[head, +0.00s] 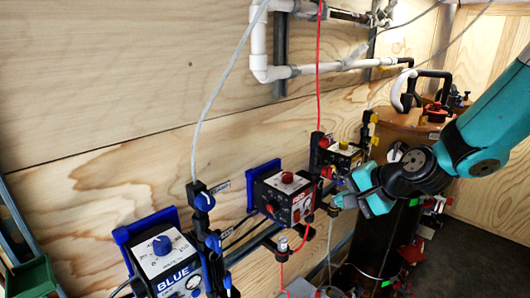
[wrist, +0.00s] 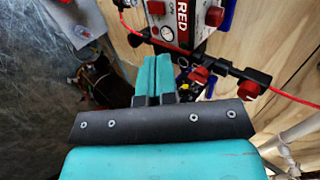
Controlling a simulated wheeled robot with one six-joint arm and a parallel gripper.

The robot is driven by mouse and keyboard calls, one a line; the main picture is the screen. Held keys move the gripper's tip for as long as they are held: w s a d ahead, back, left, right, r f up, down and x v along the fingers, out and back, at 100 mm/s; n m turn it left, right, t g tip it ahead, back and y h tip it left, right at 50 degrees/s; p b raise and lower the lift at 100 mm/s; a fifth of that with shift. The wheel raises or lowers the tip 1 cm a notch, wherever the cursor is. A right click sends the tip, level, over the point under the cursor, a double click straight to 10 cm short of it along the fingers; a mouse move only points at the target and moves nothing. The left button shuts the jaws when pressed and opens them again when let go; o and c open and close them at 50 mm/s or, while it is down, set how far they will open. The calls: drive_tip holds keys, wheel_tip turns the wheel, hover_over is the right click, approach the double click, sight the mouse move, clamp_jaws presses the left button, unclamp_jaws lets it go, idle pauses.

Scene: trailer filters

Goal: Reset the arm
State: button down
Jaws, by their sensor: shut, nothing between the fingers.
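My teal arm reaches in from the right in the head view. My gripper (head: 337,203) is at its end, in front of the yellow-knobbed control box (head: 343,160) and to the right of the red-knobbed control box (head: 287,196). In the wrist view my gripper (wrist: 155,62) has its two teal fingers together, with nothing between them. The box marked RED (wrist: 183,22) is just beyond the fingertips in that view. Whether the fingers touch anything is hard to tell.
A box marked BLUE (head: 165,258) is at the lower left. A wooden cylinder (head: 405,128) stands behind my arm. White pipes (head: 258,45) run along the plywood wall. A red tube (head: 318,70) hangs near the boxes. Dark floor (head: 455,255) shows at the lower right.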

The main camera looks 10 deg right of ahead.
drive_tip(key=s+a+r+n+g+b, duration=0.2)
drive_tip(key=s+a+r+n+g, duration=0.15)
drive_tip(key=s+a+n, duration=0.6)
drive_tip(key=s+a+n+g+h, duration=0.1)
drive_tip(key=s+n+g, duration=0.3)
drive_tip(key=s+n, duration=0.4)
drive_tip(key=s, duration=0.6)
drive_tip(key=shift+s+a+r+b, duration=0.2)
drive_tip(key=shift+r+b, duration=0.05)
drive_tip(key=shift+b, duration=0.15)
